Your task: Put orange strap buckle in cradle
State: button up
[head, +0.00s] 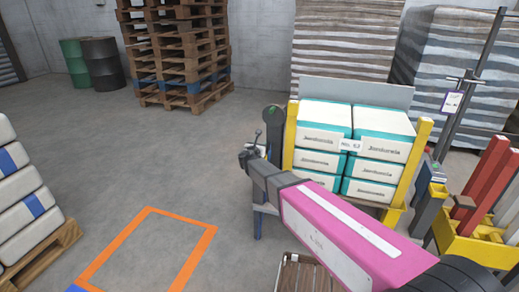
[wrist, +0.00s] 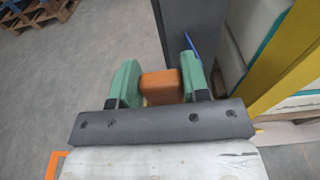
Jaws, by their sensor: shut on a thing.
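My gripper (wrist: 160,83) has its two green fingers closed on the orange strap buckle (wrist: 161,86), seen as a small orange block between them in the wrist view. The buckle's lower part is hidden behind the gripper's dark crossbar. In the head view my gripper (head: 250,152) is at the end of my pink arm, left of the stack of sacks, and the buckle cannot be made out. A dark grey upright panel (wrist: 190,18) stands just beyond the fingers in the wrist view. I cannot pick out the cradle for sure in either view.
White and teal sacks (head: 323,138) are stacked between yellow posts (head: 291,135), right of my gripper. A yellow bin (head: 465,240) with red posts stands at the right. An orange floor outline (head: 150,212) lies left. Pallets (head: 180,55) are stacked behind on open floor.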

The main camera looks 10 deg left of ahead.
jog(key=shift+f, duration=0.7)
jog(key=o, duration=1)
jog(key=shift+f, duration=0.1)
